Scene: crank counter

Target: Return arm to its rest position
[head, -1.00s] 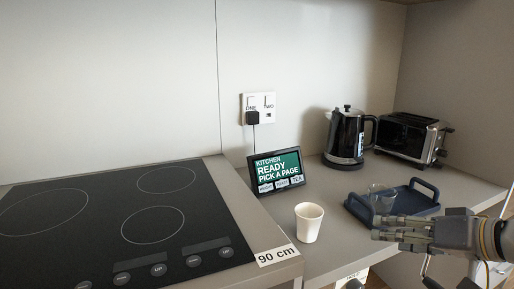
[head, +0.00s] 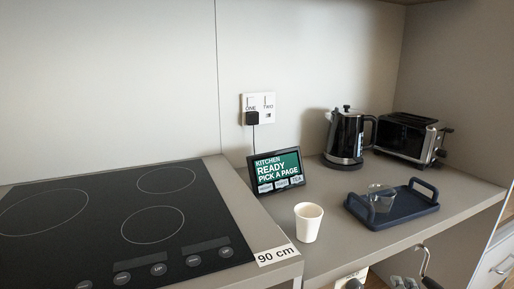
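Only the grey fingertips of my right gripper (head: 404,283) show at the bottom edge, below the front of the counter. The rest of it is cut off, and I cannot tell whether it is open or shut. It is apart from the cup, tray and glass above. My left gripper is not in view.
A white cup (head: 308,222) stands near the counter's front edge. A blue tray (head: 408,207) holds a clear glass (head: 381,198). Behind are a tablet (head: 276,172), kettle (head: 346,138) and toaster (head: 409,137). A metal crank handle (head: 426,262) hangs below the counter edge. A cooktop (head: 120,225) fills the left.

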